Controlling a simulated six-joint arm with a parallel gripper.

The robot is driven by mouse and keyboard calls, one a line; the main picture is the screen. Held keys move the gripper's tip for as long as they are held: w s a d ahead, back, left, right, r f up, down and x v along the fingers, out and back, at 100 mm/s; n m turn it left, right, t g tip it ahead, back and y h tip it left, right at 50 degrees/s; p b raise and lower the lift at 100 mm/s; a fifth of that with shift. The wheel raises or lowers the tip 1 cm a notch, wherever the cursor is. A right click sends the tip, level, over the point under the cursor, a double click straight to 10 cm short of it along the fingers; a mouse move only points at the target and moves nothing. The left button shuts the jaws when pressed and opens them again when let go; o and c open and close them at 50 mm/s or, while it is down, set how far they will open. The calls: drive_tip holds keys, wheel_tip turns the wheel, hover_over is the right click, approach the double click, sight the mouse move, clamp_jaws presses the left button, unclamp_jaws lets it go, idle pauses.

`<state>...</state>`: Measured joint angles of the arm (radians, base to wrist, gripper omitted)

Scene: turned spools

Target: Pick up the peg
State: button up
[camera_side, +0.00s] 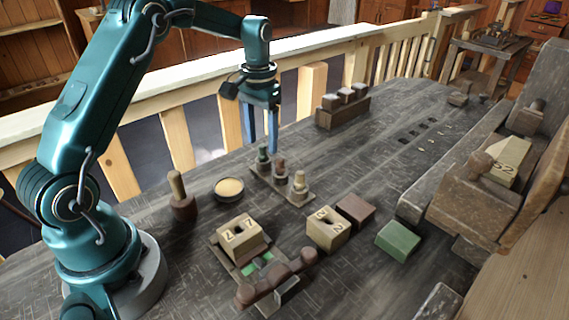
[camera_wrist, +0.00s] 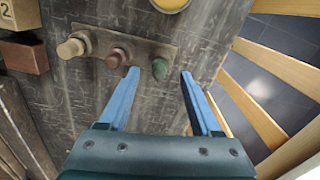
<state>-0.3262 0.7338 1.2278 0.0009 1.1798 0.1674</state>
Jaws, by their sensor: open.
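Three turned spool-like pegs stand upright in a row on a narrow wooden base (camera_side: 284,191). They are a green one (camera_side: 263,158), a reddish-brown one (camera_side: 280,169) and a cream one (camera_side: 299,186). My gripper (camera_side: 260,145) is open and empty, pointing down over the green end of the row. In the wrist view the green peg (camera_wrist: 160,68) shows between the fingertips of my gripper (camera_wrist: 160,73), beyond them. The reddish-brown peg (camera_wrist: 117,58) and cream peg (camera_wrist: 75,46) are left of the fingers. I see no contact; the exact height gap is unclear.
A round dish (camera_side: 229,190) and a dark wooden knob with a handle (camera_side: 183,206) stand left of the row. Numbered blocks (camera_side: 327,230), a brown block (camera_side: 356,210) and a green block (camera_side: 398,241) lie nearer. A railing (camera_side: 317,92) runs behind the table.

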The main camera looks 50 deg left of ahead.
sight(263, 157)
drive_tip(key=shift+f, duration=1.3)
clamp_jaws()
